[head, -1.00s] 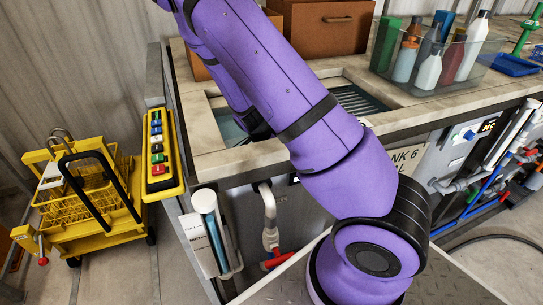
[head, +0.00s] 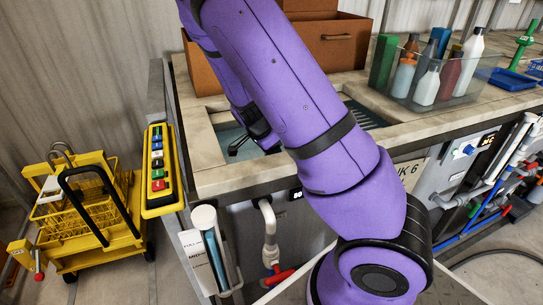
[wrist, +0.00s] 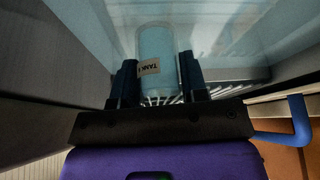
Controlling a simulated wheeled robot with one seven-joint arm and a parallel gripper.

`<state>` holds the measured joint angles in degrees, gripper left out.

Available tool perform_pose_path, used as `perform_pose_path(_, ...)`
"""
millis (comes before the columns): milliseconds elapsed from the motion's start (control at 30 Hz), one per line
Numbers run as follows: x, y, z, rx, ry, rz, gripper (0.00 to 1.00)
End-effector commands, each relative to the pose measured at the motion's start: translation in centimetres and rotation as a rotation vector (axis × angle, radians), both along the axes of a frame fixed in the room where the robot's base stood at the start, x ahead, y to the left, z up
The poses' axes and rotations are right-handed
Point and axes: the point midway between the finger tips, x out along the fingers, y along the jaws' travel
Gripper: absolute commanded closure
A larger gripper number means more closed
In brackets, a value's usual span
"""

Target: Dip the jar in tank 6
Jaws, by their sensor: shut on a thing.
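The jar (wrist: 156,42) is a pale blue, see-through vessel with a label reading "TANK" (wrist: 149,67). In the wrist view my gripper (wrist: 158,82) is shut on it, with one dark finger on each side. Tank 6 is the basin in the counter, with its sign (head: 413,173) on the front, partly covered by my arm. Pale blue liquid (wrist: 240,38) spreads around and beyond the jar in the wrist view. In the head view my gripper (head: 238,146) is down in the tank opening, and the jar is hidden there. How deep the jar sits I cannot tell.
A clear bin (head: 455,88) of bottles stands on the counter at right, near a blue tray (head: 512,80). Brown boxes (head: 335,40) stand behind the tank. A yellow button panel (head: 158,170) and a yellow cart (head: 85,215) are at left. Pipes run along the front.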

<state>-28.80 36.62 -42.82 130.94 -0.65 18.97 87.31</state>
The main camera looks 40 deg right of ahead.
Motion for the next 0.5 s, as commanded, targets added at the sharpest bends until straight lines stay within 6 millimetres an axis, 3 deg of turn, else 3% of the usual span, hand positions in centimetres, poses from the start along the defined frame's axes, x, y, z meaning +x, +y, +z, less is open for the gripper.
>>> perform_pose_path(500,0.0,0.1,3.6,0.001,-0.002,0.003,0.82)
